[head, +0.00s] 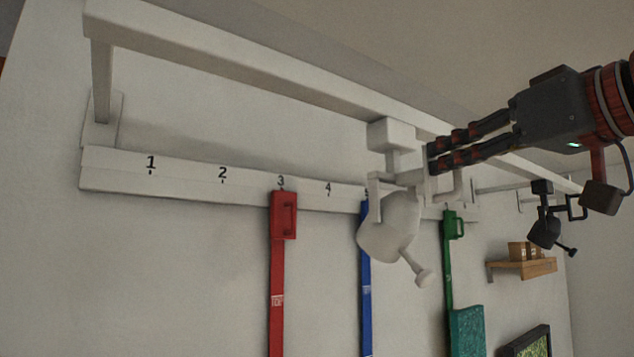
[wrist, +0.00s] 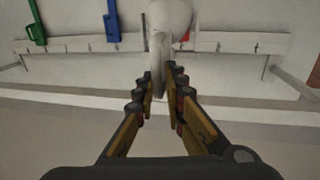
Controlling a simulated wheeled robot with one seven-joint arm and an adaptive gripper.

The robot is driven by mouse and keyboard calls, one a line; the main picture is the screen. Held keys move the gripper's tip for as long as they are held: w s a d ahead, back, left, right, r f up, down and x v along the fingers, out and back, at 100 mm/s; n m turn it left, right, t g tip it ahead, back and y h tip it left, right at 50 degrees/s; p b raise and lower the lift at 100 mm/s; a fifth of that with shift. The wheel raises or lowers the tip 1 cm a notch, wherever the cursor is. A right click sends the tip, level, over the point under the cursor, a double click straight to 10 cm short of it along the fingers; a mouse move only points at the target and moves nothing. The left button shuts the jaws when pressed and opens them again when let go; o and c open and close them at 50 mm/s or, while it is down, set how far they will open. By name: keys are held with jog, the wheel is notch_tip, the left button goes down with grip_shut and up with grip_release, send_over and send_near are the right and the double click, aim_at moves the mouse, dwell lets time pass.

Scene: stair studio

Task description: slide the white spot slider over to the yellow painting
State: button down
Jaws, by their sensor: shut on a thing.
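The white spot slider (head: 390,228) hangs from the long white rail (head: 250,65), its lamp head tilted down, in front of the blue and green hangers. My gripper (head: 430,160) comes in from the right and is shut on the slider's upper part. In the wrist view my fingers (wrist: 161,112) close around a white part of the spot slider (wrist: 170,22), which hides some of the wall behind. I see no yellow painting in either view.
A numbered white strip (head: 120,175) on the wall bears red (head: 284,215), blue (head: 366,280) and green (head: 449,260) hangers. A teal panel (head: 467,332), wooden shelf (head: 525,268) and black spot (head: 546,228) are at right. The white rail's left stretch is clear.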

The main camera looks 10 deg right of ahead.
jog(key=c, duration=2)
grip_release()
jog(key=shift+d, duration=0.1)
jog(key=shift+s, duration=0.1)
jog(key=shift+s+d, duration=0.35)
jog(key=shift+s, duration=1.6)
jog(key=shift+s+d, duration=0.4)
jog(key=shift+s, duration=1.5)
jog(key=shift+s+d, duration=0.35)
jog(key=shift+s, duration=1.6)
